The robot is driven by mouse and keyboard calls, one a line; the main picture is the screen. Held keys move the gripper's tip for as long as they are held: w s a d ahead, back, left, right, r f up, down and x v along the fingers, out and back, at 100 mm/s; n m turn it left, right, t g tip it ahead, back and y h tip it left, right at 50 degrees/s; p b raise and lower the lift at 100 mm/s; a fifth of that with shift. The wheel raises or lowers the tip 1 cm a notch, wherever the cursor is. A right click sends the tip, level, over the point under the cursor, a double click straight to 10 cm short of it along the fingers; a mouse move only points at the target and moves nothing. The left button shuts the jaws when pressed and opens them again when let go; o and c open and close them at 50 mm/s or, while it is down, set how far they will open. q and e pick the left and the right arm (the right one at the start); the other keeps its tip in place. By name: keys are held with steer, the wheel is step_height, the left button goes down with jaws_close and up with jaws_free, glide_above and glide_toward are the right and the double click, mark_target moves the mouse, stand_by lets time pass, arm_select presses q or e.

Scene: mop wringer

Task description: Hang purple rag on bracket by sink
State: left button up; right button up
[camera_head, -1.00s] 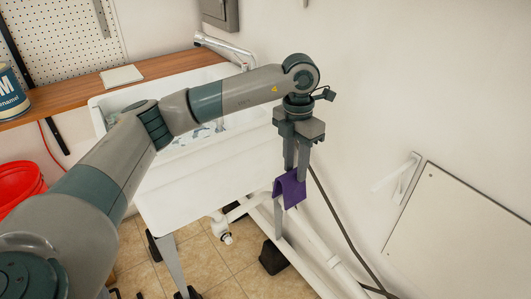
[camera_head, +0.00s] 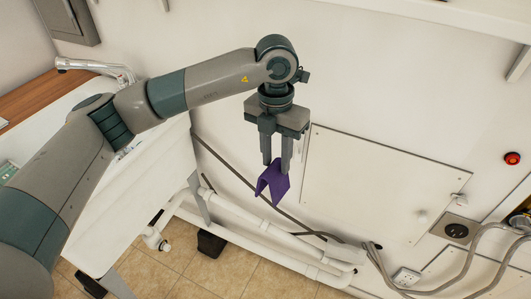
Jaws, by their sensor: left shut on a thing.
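The purple rag (camera_head: 273,183) hangs folded from the fingertips of my left gripper (camera_head: 277,167), which is shut on it and points down. Rag and gripper are in the air in front of the white wall, to the right of the sink (camera_head: 150,195). I cannot make out the white wall bracket beside the panel; my gripper appears to cover that spot. My right gripper is not in view.
A white wall panel (camera_head: 375,190) lies right of the rag. White pipes (camera_head: 255,238) run low along the wall. A faucet (camera_head: 95,67) stands at the sink. At right are a red button (camera_head: 512,158) and grey hoses (camera_head: 470,270).

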arm_select(q)
steer(key=shift+s+d+r, duration=0.3)
steer(key=shift+d+r, duration=0.05)
steer(key=shift+d, duration=0.2)
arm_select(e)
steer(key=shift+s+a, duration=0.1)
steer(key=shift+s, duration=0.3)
arm_select(q)
steer(key=shift+s+d+r+p, duration=0.15)
steer(key=shift+d+r+p, duration=0.1)
steer(key=shift+p, duration=0.15)
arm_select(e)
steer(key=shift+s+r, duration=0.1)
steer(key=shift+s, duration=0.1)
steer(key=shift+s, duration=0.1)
